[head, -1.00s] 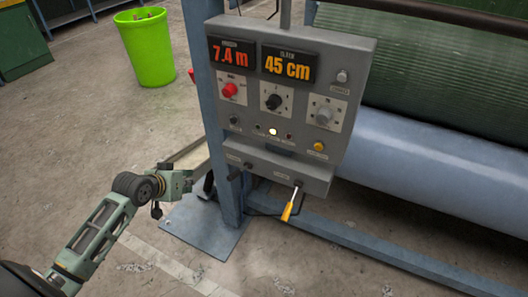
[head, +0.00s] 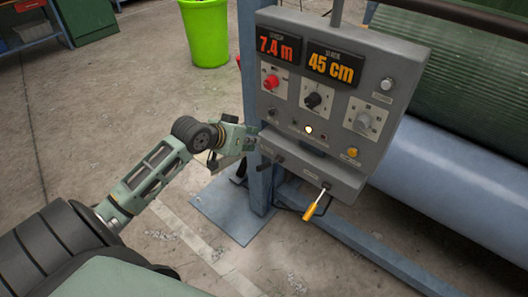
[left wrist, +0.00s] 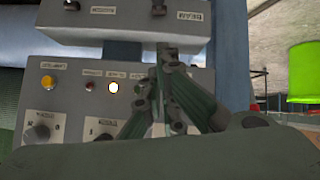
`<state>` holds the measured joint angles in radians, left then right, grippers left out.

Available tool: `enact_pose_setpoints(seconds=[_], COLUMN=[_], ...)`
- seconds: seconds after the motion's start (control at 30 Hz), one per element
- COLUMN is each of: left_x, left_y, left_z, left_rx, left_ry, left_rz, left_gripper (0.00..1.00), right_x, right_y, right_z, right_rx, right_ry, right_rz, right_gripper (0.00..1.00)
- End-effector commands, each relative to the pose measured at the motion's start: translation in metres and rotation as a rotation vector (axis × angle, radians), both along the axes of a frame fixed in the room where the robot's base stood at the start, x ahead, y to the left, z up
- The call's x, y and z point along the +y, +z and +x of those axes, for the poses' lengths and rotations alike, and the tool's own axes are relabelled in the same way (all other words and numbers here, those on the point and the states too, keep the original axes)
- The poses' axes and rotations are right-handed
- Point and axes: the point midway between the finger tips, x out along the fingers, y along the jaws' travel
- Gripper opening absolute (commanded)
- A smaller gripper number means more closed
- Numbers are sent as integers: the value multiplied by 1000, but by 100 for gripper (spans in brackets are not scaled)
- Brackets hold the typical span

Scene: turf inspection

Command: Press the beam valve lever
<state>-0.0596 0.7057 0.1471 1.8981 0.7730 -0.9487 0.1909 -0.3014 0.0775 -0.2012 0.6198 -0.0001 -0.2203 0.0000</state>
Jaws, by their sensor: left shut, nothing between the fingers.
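A grey control panel (head: 330,100) stands on a blue post. Its lower box (head: 318,170) carries two levers: a short black lever (head: 278,159) on the left and a lever with a yellow-orange handle (head: 316,207), hanging down, on the right. Their labels are too small to read surely in the head view. My left gripper (head: 249,143) is shut and empty, beside the panel's lower left edge, left of the black lever. In the upside-down left wrist view, the closed fingers (left wrist: 167,58) point at the lower box (left wrist: 120,18). I cannot tell whether they touch it.
The blue post (head: 257,190) and its base plate (head: 225,208) stand under the panel. A blue roller (head: 460,175) and green turf roll (head: 460,80) lie to the right. A green bin (head: 205,35) stands behind. The floor at left is open.

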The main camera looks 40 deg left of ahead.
Motion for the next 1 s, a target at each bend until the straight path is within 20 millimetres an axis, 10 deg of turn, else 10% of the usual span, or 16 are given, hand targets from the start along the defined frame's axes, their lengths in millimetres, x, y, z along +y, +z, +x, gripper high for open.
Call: enact_pose_setpoints(seconds=[0.37, 1.0], left_x=[-9, -14], left_y=[-48, -81], left_z=[59, 39], left_rx=[2, 0], left_ry=[1, 1], left_rz=[-2, 2], left_gripper=[0, 0], right_x=[-1, -4], right_y=[8, 16], right_z=[0, 2], right_rx=[0, -2], right_ry=[-1, -1], right_rz=[-1, -5], right_gripper=[40, 40])
